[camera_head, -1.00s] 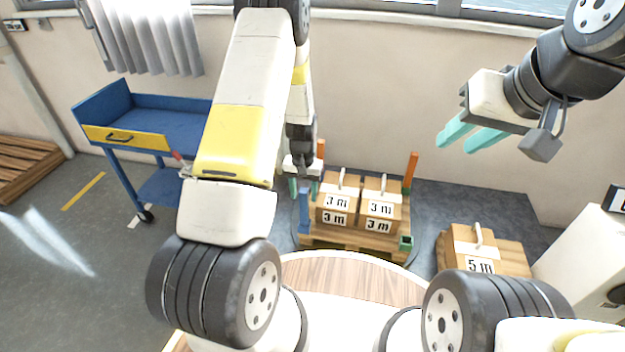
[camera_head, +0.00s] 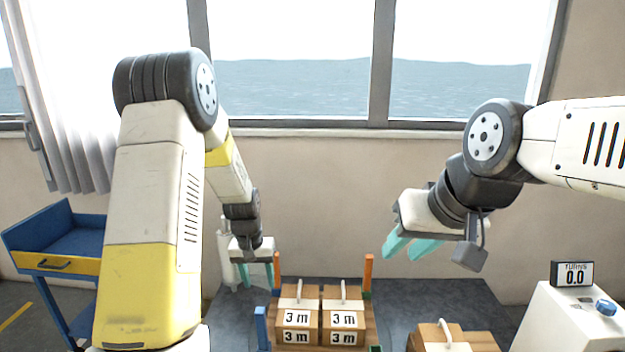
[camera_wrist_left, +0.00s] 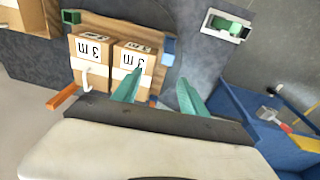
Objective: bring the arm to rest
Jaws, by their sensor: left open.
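My left gripper (camera_head: 257,275) hangs with its teal fingers pointing down, just behind and left of the boxes. In the left wrist view its two fingers (camera_wrist_left: 160,92) are spread with nothing between them. One fingertip overlaps a box in that picture; I cannot tell the gap. My right gripper (camera_head: 412,249) is in the air at the right, its teal fingers apart and empty. Two cardboard boxes marked 3 m, the left one (camera_head: 297,321) and the right one (camera_head: 343,321), stand side by side with pale handles on top. They also show in the left wrist view (camera_wrist_left: 91,49).
Orange (camera_head: 368,272) and blue (camera_head: 262,327) posts stand around the boxes. A wooden box (camera_head: 482,343) is at the lower right, beside a white machine (camera_head: 560,325) with a display (camera_head: 572,274). A blue cart (camera_head: 62,238) is at the left. Windows and wall lie behind.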

